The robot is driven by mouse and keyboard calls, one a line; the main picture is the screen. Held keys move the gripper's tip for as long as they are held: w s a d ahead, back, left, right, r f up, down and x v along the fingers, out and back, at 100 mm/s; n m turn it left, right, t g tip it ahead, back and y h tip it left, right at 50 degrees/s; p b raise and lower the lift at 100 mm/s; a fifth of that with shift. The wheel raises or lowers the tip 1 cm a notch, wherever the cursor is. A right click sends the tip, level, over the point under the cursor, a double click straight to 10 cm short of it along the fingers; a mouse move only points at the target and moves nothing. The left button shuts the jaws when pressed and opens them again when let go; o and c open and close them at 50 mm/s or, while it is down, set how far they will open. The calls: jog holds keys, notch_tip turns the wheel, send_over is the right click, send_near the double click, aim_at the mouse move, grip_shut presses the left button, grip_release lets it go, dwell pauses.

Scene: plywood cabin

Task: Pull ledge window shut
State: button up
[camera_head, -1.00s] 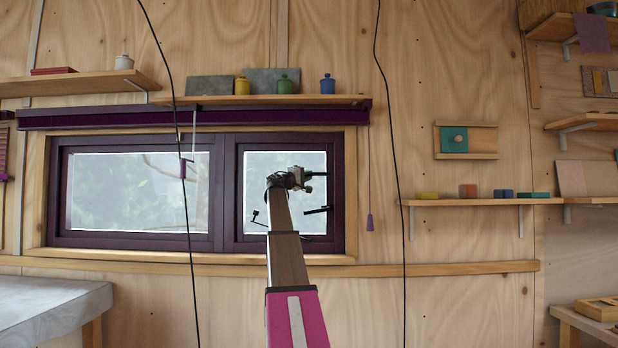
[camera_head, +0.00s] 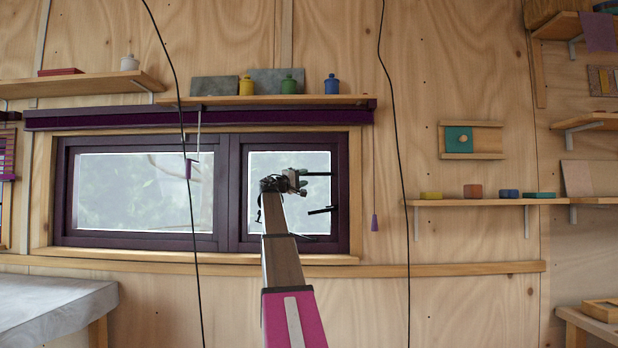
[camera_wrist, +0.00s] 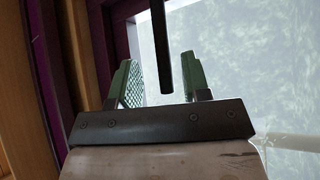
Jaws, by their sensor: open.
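The window has a dark purple frame with two panes, a wide left pane (camera_head: 140,190) and a narrower right pane (camera_head: 262,215). My gripper (camera_head: 303,182) is in front of the right pane, near its right side. In the wrist view my gripper (camera_wrist: 160,85) is open, with its green fingers apart. A dark bar (camera_wrist: 162,50) shows between the fingers, with gaps on both sides. I cannot tell whether it is the window's handle. A short dark bar (camera_head: 322,210) also shows over the right pane. How far the window stands open is unclear.
A purple blind housing (camera_head: 290,117) runs above the window, below a shelf (camera_head: 215,101) with jars. A purple pull (camera_head: 375,222) hangs at the right. Two black cables (camera_head: 401,170) hang in front of the wall. A grey worktop (camera_head: 50,300) is at lower left.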

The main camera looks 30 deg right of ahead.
jog(key=v, duration=0.6)
dwell(0.3)
jog(key=shift+a+f, duration=0.1)
jog(key=s+a+f+n+y, duration=0.1)
jog(key=a+f+y, duration=0.35)
jog(key=f, duration=1.15)
jog(key=s+a+f+t+y, duration=0.1)
jog(key=a+f+y, duration=0.3)
jog(key=f, duration=1.2)
jog(key=s+a+f+n+y, duration=0.15)
jog(key=a+f, duration=0.45)
jog(key=f, duration=1.1)
jog(key=s+a+f+g+y, duration=0.1)
jog(key=s+a+f+y, duration=0.2)
jog(key=s+a+f, duration=0.4)
jog(key=s+a+f+m+g+y, duration=0.1)
jog(key=s+a+f+y, duration=0.3)
jog(key=s+a+f, duration=0.4)
jog(key=s+a+f+g+y, duration=0.2)
jog(key=s+a+f, duration=0.5)
jog(key=s+f, duration=0.4)
notch_tip(320, 180, down, 5)
jog(key=shift+a+f+g+y, duration=0.15)
jog(key=shift+a+g+y, duration=0.15)
jog(key=shift+y, duration=0.6)
